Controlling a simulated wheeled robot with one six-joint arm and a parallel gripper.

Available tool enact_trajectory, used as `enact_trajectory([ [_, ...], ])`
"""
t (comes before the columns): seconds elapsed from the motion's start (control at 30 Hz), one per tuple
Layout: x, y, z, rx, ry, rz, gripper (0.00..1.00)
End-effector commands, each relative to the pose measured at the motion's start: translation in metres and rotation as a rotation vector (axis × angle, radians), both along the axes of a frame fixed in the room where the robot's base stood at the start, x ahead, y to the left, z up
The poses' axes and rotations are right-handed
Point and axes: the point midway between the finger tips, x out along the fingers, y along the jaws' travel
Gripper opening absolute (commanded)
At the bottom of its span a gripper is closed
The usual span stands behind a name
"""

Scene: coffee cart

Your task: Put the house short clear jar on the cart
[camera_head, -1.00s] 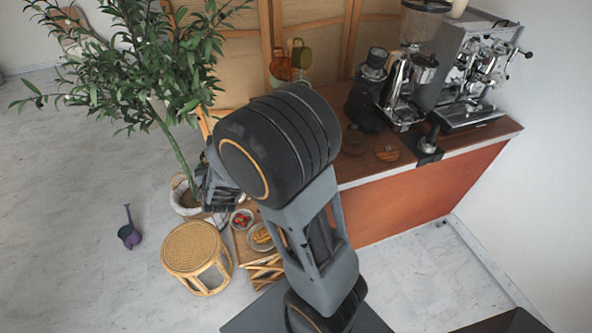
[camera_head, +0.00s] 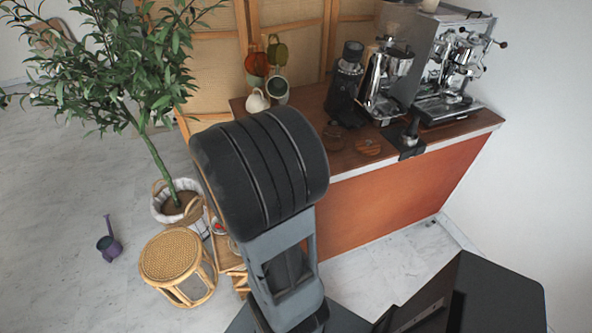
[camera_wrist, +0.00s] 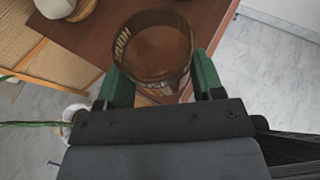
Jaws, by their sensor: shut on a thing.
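The short clear jar (camera_wrist: 158,50) with lettering on its side is in my gripper (camera_wrist: 160,82) in the wrist view. The two green-lined fingers press on opposite sides of it. The jar is seen from above, and the cart's brown wooden top shows through and around it. I cannot tell whether its base touches the top. In the head view the cart (camera_head: 400,200) has a dark wooden top and an orange-brown front panel. There, my arm hides the gripper and the jar.
A white pitcher (camera_head: 257,101) and stacked mugs (camera_head: 277,88) stand at the cart's back left. A grinder (camera_head: 347,82) and an espresso machine (camera_head: 450,70) stand to the right. Round wooden coasters (camera_head: 368,147) lie near the front. A rattan stool (camera_head: 178,262) and potted tree (camera_head: 177,205) are left.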

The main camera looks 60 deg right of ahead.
Motion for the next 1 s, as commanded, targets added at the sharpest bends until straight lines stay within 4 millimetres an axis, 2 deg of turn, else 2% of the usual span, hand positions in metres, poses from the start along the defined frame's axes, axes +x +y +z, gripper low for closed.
enact_trajectory([
  [0.03,-0.018,-0.009,-0.005,-0.001,-0.003,-0.079,0.31],
  [0.13,-0.047,-0.017,-0.009,-0.001,-0.001,-0.199,0.31],
  [0.23,-0.065,-0.022,-0.011,0.0,-0.001,-0.279,0.31],
  [0.33,-0.073,-0.028,-0.015,0.0,0.001,-0.326,0.31],
  [0.47,-0.065,-0.047,-0.025,0.001,0.003,-0.345,0.31],
  [0.73,-0.027,-0.103,-0.056,0.002,0.003,-0.344,0.31],
  [0.8,-0.021,-0.111,-0.071,0.002,0.004,-0.341,0.31],
  [1.0,-0.009,-0.129,-0.096,0.001,0.001,-0.34,0.31],
])
